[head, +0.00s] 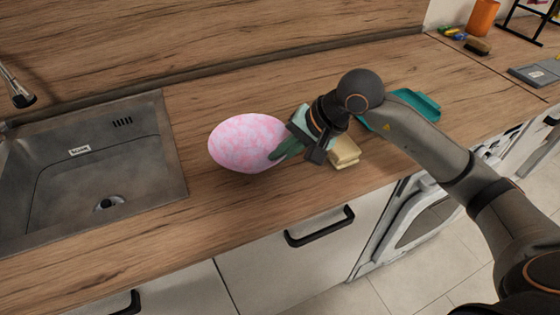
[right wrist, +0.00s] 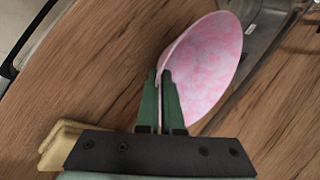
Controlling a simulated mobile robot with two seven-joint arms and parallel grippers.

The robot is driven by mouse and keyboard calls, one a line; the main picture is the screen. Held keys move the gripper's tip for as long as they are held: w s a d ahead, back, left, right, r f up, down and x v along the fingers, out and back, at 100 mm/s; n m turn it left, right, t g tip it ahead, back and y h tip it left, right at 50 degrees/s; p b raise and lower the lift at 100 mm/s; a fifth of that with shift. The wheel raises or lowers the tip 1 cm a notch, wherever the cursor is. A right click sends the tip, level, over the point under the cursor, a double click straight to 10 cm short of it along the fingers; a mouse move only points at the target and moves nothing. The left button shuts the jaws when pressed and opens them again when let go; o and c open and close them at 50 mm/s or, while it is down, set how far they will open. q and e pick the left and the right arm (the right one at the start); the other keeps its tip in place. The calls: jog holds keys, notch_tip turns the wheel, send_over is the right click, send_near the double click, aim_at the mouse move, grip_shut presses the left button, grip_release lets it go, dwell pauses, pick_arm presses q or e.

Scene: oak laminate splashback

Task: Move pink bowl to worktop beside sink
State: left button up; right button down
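The pink mottled bowl (head: 243,143) is over the worktop just right of the sink in the head view. It looks tilted; I cannot tell whether it touches the worktop. My right gripper (head: 281,152) is at the bowl's right edge. In the right wrist view the green fingers (right wrist: 163,80) are close together with the rim of the bowl (right wrist: 208,62) between them. The sink (head: 90,165) is at the left, and the worktop (head: 190,215) shows bare in front of the bowl. My left gripper is not in view.
A yellow sponge-like stack (head: 344,152) lies under and right of my right gripper. A teal tray (head: 415,103) is behind my right arm. A tap (head: 22,98) hangs over the sink's left. An orange cup (head: 483,17) and a brush (head: 478,47) are far right.

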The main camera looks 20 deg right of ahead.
jog(key=shift+a+f, duration=0.1)
jog(key=shift+f, duration=1.15)
jog(key=shift+f, duration=0.2)
jog(key=c, duration=1.1)
grip_release()
jog(key=shift+o, duration=0.2)
jog(key=shift+r, duration=0.15)
jog(key=shift+r+p, duration=0.2)
jog(key=shift+p, duration=0.1)
jog(key=v, duration=1.1)
jog(key=shift+s+d+r+b, duration=0.2)
jog(key=shift+s+r+b, duration=0.05)
jog(key=shift+b, duration=0.15)
